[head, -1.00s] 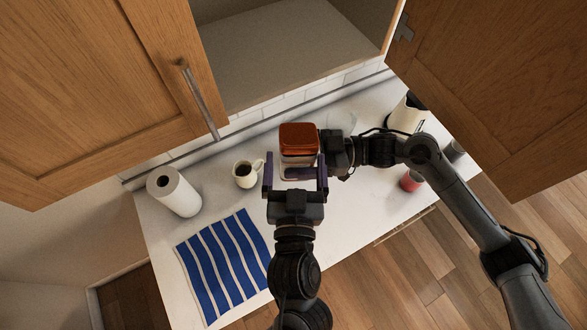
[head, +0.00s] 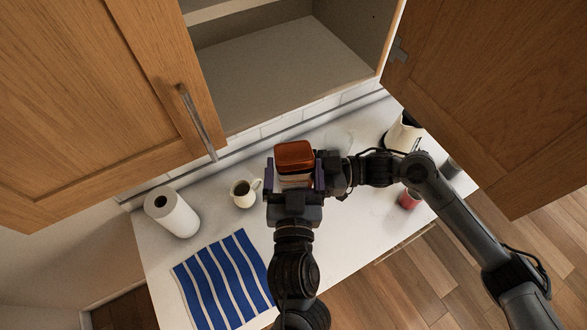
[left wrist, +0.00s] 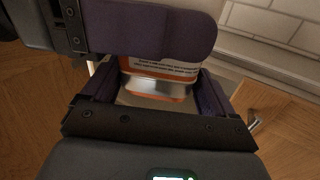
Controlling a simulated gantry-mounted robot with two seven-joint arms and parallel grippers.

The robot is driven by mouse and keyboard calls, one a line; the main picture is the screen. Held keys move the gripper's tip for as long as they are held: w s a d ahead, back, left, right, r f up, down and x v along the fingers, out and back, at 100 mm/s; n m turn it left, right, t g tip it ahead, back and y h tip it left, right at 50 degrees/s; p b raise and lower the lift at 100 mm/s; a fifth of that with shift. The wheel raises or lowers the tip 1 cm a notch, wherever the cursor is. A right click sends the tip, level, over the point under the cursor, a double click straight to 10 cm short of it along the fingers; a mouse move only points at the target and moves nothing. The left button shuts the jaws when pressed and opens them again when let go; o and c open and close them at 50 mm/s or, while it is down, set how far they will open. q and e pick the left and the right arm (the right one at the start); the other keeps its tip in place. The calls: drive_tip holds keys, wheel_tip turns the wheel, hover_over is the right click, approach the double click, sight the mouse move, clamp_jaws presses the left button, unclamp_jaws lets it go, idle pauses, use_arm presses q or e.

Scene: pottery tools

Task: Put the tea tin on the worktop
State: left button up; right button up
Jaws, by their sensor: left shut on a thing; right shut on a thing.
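The tea tin (head: 294,157), with an orange-copper lid and a pale body, is held above the worktop (head: 365,222) between both grippers. My left gripper (head: 294,174) comes from below in the head view, its fingers shut on the tin's two sides. My right gripper (head: 318,173) comes from the right and is shut on the tin too; its fingers are partly hidden. In the left wrist view, the tin (left wrist: 160,72) shows its printed label and orange band between my left fingers, and a dark purple finger of my right gripper (left wrist: 150,30) crosses in front.
A coffee mug (head: 241,194), a paper roll (head: 172,213) and a blue-striped cloth (head: 222,280) are on the left. A kettle (head: 402,135) and a red cup (head: 408,199) are on the right. An open cupboard (head: 290,70) is above, with its doors swung outward.

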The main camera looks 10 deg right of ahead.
use_arm(q)
drive_tip(key=o, duration=0.8)
drive_tip(key=shift+w+a, duration=0.1)
drive_tip(key=shift+a, duration=0.15)
use_arm(e)
drive_tip(key=shift+w+d, duration=0.1)
